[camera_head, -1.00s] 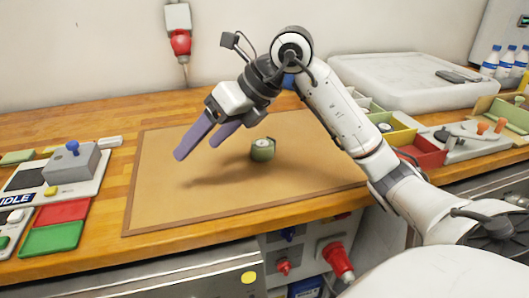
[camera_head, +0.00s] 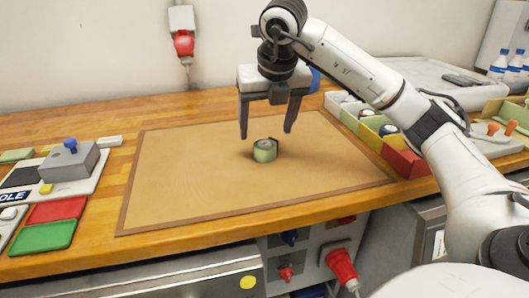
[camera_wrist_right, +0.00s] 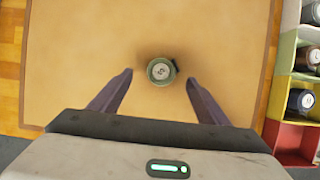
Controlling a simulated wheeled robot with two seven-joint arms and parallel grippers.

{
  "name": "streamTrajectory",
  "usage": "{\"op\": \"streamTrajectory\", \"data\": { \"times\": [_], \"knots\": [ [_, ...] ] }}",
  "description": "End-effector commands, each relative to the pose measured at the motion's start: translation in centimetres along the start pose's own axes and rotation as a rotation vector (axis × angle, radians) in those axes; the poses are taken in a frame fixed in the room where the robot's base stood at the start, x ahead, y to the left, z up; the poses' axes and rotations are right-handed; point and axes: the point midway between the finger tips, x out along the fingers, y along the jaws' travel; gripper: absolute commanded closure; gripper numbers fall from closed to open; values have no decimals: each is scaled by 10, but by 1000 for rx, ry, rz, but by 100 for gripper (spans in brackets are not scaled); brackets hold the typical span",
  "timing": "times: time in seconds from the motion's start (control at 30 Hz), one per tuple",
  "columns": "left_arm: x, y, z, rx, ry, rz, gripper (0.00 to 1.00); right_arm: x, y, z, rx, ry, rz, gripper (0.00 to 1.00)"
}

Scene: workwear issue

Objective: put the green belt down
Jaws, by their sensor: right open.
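The green belt (camera_head: 265,150) is a small rolled coil. It rests on the tan mat (camera_head: 190,180) on the wooden bench. It also shows in the right wrist view (camera_wrist_right: 161,71), seen from above, beyond and between the fingertips. My right gripper (camera_head: 267,134) is open, with its purple fingers pointing down above the belt. No contact with the belt shows. My left gripper is not in view.
At the right stands a divided box with coloured compartments (camera_head: 404,160) holding other rolled items. A pale lidded case (camera_head: 430,75) is behind it. At the left are a grey control box (camera_head: 70,162), a red tray (camera_head: 57,210) and a green tray (camera_head: 44,236). The rest of the mat is clear.

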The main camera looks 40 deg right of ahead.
Motion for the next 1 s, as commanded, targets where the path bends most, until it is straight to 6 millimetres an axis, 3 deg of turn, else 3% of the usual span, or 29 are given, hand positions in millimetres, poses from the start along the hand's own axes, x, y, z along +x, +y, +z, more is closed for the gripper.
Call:
{"op": "streamTrajectory", "data": {
  "times": [0.4, 0.67, 1.0],
  "knots": [
    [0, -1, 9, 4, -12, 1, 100, 51, -3, -3, -1, 1, 0, 30],
    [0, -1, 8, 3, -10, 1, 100, 53, -3, -2, -2, -1, 1, 30],
    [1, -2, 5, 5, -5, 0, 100, 53, -2, -2, -1, -2, 2, 82]
  ]
}}
